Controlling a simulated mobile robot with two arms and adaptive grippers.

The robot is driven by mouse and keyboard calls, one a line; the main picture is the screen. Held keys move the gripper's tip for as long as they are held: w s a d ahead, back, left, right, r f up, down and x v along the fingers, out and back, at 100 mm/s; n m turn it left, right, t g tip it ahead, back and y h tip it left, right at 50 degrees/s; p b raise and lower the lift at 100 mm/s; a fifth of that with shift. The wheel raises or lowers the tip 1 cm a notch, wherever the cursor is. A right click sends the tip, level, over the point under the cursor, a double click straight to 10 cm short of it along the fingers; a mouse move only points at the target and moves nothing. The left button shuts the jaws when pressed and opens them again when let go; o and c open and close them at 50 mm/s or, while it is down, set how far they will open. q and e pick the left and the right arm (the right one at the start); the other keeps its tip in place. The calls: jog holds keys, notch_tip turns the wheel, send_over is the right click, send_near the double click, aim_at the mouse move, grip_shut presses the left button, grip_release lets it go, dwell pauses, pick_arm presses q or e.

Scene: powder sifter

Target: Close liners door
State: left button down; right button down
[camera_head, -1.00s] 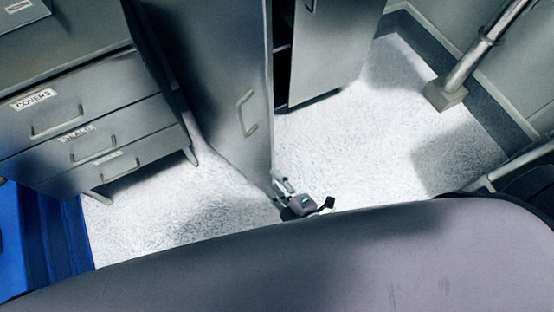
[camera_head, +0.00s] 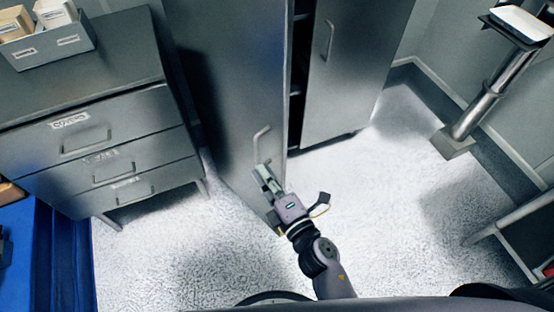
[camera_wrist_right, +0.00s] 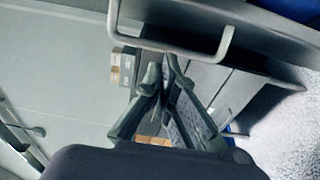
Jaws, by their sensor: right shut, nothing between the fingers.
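A tall grey cabinet door (camera_head: 228,85) stands open in the head view, swung out toward me. Its handle (camera_head: 258,145) is on the face turned left. I cannot read a liners label on it. My right gripper (camera_head: 262,170) is shut and empty, just below the handle in the picture, overlapping the door's free edge. In the right wrist view the handle (camera_wrist_right: 222,47) crosses the top, and the fingertips (camera_wrist_right: 164,72) of my right gripper lie close below it. I cannot tell whether they touch the door. My left gripper is not in view.
A second cabinet door (camera_head: 345,75) with a handle stands to the right. A drawer unit (camera_head: 85,85) with a box (camera_head: 45,45) on top is at the left. A blue thing (camera_head: 60,255) is at lower left. A pole stand (camera_head: 480,105) is at right. The white floor between is clear.

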jog(key=shift+w+d+p, duration=0.3)
jog(key=shift+w+d, duration=0.95)
jog(key=shift+d, duration=0.3)
